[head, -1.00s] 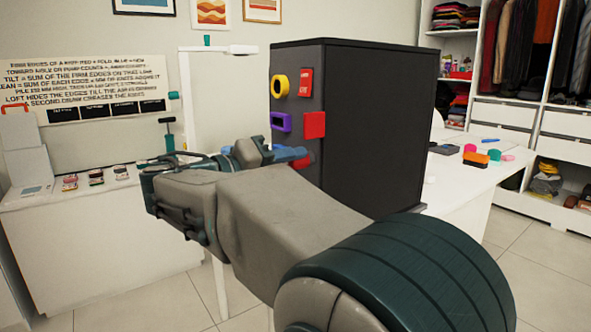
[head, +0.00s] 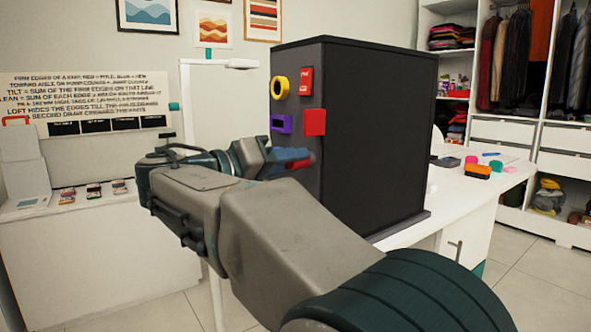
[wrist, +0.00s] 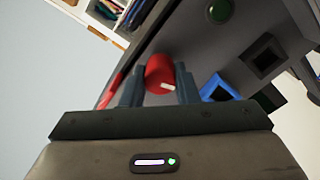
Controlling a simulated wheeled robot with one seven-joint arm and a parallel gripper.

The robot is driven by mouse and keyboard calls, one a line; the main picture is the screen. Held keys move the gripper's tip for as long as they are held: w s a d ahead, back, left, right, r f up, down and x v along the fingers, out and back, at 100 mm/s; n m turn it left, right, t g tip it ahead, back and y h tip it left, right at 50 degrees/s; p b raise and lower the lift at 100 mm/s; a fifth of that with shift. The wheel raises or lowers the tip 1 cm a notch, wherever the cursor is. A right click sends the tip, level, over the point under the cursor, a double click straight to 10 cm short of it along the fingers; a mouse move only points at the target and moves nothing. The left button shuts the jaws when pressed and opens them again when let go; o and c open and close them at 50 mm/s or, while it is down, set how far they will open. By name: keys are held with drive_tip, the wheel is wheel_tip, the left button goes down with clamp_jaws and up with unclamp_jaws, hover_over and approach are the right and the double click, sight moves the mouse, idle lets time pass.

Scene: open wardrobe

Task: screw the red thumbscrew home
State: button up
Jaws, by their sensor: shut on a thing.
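The red thumbscrew (wrist: 159,74) is between my gripper's two fingers (wrist: 160,86) in the wrist view, and the fingers are shut on it. It has a small white mark on its lower right. It stands at the face of the tall dark cabinet (head: 375,140). In the head view only a bit of red (head: 299,164) shows beside my gripper (head: 292,157), low on the cabinet's narrow left face. The fingers hide much of the screw there, and its threaded end is hidden in both views.
Above my gripper, the cabinet face carries a yellow ring (head: 280,89), a red tag (head: 306,81), a purple frame (head: 281,124) and a red block (head: 315,122). The wrist view shows a blue frame (wrist: 215,88) close right of the fingers and a green disc (wrist: 220,11).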

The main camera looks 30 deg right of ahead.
drive_tip(key=shift+m+b, duration=0.9)
drive_tip(key=shift+b, duration=0.15)
drive_tip(key=o, duration=1.1)
drive_tip(key=shift+c, duration=0.3)
